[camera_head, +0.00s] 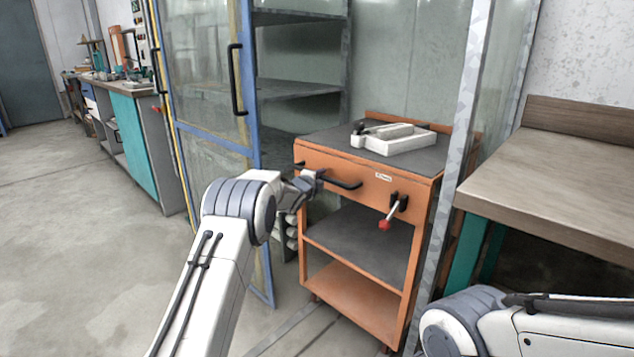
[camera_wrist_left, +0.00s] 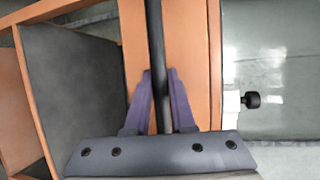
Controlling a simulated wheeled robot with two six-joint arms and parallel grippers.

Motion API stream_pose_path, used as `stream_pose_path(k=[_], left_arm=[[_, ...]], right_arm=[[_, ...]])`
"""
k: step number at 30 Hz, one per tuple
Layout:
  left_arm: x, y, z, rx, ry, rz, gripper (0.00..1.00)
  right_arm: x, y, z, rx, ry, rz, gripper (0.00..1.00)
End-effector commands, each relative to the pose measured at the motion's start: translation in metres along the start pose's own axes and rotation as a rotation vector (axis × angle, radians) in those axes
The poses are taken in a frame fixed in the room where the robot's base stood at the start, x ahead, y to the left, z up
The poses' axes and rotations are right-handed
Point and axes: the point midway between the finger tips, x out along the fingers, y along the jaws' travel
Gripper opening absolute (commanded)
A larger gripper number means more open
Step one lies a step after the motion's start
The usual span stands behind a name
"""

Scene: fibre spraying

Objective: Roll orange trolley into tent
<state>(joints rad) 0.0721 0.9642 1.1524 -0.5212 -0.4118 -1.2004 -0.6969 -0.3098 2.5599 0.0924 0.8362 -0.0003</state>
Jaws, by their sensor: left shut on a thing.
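The orange trolley (camera_head: 428,188) stands upright at the opening of a clear-walled enclosure, seemingly the tent (camera_head: 405,60). The tent's metal post (camera_head: 467,130) covers part of the trolley's right side. My left gripper (camera_head: 314,182) is shut on the black bar handle (camera_head: 346,185) at the trolley's front. In the left wrist view, the fingers (camera_wrist_left: 160,95) close around the black bar (camera_wrist_left: 154,45) in front of the orange panel (camera_wrist_left: 188,60). A lever with a red knob (camera_head: 384,225) sticks out of the trolley's front. My right gripper is out of view.
A blue-framed clear door (camera_head: 208,85) stands at the left of the opening, with grey shelves (camera_head: 300,90) behind it. A white tray (camera_head: 400,147) lies on the trolley's top. A workbench (camera_head: 560,180) stands close at the right. The floor at the left (camera_head: 90,220) is clear.

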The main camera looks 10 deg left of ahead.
Motion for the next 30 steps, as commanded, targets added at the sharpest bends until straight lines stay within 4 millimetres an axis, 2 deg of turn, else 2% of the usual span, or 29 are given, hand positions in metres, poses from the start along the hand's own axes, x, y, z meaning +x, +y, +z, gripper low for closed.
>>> stream_pose_path(k=[14, 15, 16, 17, 30], left_arm=[[0.005, -0.001, -0.009, -0.002, 0.002, 0.004, 0.0], [0.005, -0.001, -0.01, -0.001, 0.002, 0.004, 0.34], [0.005, -0.001, -0.01, -0.001, 0.003, 0.003, 0.45], [0.005, -0.001, -0.01, -0.001, 0.003, 0.003, 0.52], [-0.001, -0.002, -0.011, -0.001, 0.006, 0.001, 0.52]], right_arm=[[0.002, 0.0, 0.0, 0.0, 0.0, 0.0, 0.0], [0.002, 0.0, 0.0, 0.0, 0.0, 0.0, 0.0], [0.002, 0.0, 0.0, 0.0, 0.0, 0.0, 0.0], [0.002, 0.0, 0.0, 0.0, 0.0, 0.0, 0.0], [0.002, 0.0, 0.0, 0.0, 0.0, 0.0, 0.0]])
